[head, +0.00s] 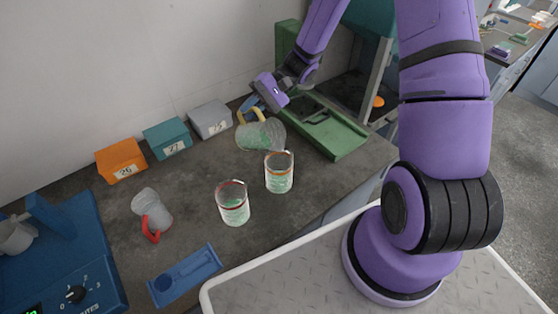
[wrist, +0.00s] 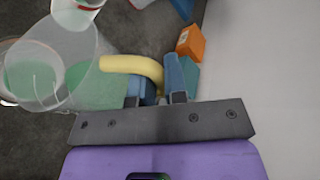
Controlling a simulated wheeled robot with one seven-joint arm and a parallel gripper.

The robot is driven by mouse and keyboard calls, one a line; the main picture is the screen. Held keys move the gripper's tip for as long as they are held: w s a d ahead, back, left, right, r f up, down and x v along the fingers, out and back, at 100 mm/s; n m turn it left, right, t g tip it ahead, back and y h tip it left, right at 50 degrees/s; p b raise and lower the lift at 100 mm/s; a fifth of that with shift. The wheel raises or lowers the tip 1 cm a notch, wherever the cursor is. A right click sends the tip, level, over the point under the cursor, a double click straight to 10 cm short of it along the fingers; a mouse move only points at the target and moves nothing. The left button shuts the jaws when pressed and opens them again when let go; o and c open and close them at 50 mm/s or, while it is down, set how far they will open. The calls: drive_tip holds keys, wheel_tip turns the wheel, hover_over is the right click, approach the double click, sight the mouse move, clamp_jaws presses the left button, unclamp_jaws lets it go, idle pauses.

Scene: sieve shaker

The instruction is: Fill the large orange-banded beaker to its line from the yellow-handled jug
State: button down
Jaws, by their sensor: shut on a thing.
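The yellow-handled jug (head: 262,136) is clear with green contents and is tipped over, its mouth toward the right front. My gripper (head: 262,98) is shut on its yellow handle (wrist: 135,66), which also shows in the wrist view. The orange-banded beaker (head: 279,175) stands upright on the bench, with the jug's lip close above its back rim. Green shows inside the beaker; its level against the line is too small to tell. In the wrist view the tilted jug (wrist: 88,80) fills the left side, green lying along its wall. I cannot make out a stream.
A red-banded beaker (head: 233,204) stands just left of the orange-banded one. Orange (head: 120,160), teal (head: 167,137) and grey (head: 210,119) numbered boxes line the wall. A green frame (head: 335,138) is close right. A blue tray (head: 184,275) lies in front.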

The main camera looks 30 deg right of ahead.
drive_tip(key=shift+s+d+n+t, duration=0.3)
drive_tip(key=shift+s+n, duration=0.2)
drive_tip(key=shift+s, duration=0.1)
idle(2.3)
drive_tip(key=shift+s+r+y+p, duration=0.2)
drive_tip(key=shift+y+p, duration=0.1)
drive_tip(key=shift+p, duration=0.35)
idle(2.1)
drive_tip(key=shift+w+a+f, duration=0.15)
drive_tip(key=shift+w+f, duration=0.05)
drive_tip(key=shift+w, duration=0.1)
drive_tip(key=shift+w+a+m+g, duration=0.3)
drive_tip(key=shift+w+m+g, duration=0.1)
drive_tip(key=shift+w+m, duration=0.25)
drive_tip(key=shift+w+f+m+h, duration=0.1)
drive_tip(key=shift+w+m+h, duration=0.2)
drive_tip(key=shift+h, duration=0.2)
drive_tip(key=shift+a, duration=0.1)
